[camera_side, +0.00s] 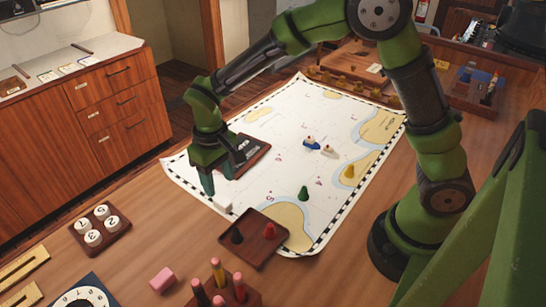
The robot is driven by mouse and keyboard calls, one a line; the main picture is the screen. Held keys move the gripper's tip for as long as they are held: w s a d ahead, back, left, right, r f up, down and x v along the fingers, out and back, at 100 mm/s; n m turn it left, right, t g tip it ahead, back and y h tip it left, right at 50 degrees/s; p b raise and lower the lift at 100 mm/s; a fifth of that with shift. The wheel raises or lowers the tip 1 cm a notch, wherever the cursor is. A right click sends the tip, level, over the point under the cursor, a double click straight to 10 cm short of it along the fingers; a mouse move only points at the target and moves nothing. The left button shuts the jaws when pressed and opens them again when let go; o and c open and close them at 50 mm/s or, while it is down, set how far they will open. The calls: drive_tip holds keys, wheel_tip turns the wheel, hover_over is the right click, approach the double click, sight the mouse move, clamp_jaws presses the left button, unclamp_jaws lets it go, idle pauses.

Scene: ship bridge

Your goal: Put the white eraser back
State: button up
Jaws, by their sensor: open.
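A small white block, which looks like the white eraser (222,207), lies near the lower left edge of the chart (275,165). My gripper (219,185) points down just above and behind it, with its fingers apart and nothing visible between them. I cannot tell the exact gap between the fingertips and the block. A dark brown tray (262,152) lies on the chart behind my gripper and is partly hidden by it.
A brown tray (258,257) with a dark and a red piece stands in front. Green (303,193) and yellow (349,171) pieces and two small ships (312,143) stand on the chart. A pink block (162,279), peg holder (238,297) and token tray (118,238) occupy the near table.

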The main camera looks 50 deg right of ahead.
sight(222, 201)
drive_tip(key=s+d+r+m+t+y, duration=0.1)
drive_tip(key=s+d+r+t, duration=0.15)
drive_tip(key=r, duration=0.45)
drive_tip(key=s+d+r+m+t+y, duration=0.1)
drive_tip(key=s+d+r, duration=0.3)
drive_tip(key=r, duration=0.4)
drive_tip(key=s+d+r+m+t, duration=0.1)
drive_tip(key=s+d+m+t, duration=0.1)
drive_tip(key=s+d, duration=0.3)
drive_tip(key=s+t, duration=0.1)
drive_tip(key=s, duration=0.3)
drive_tip(key=shift+s+d+r+t, duration=0.2)
drive_tip(key=shift+s+r+t, duration=0.15)
drive_tip(key=shift+s+r, duration=0.05)
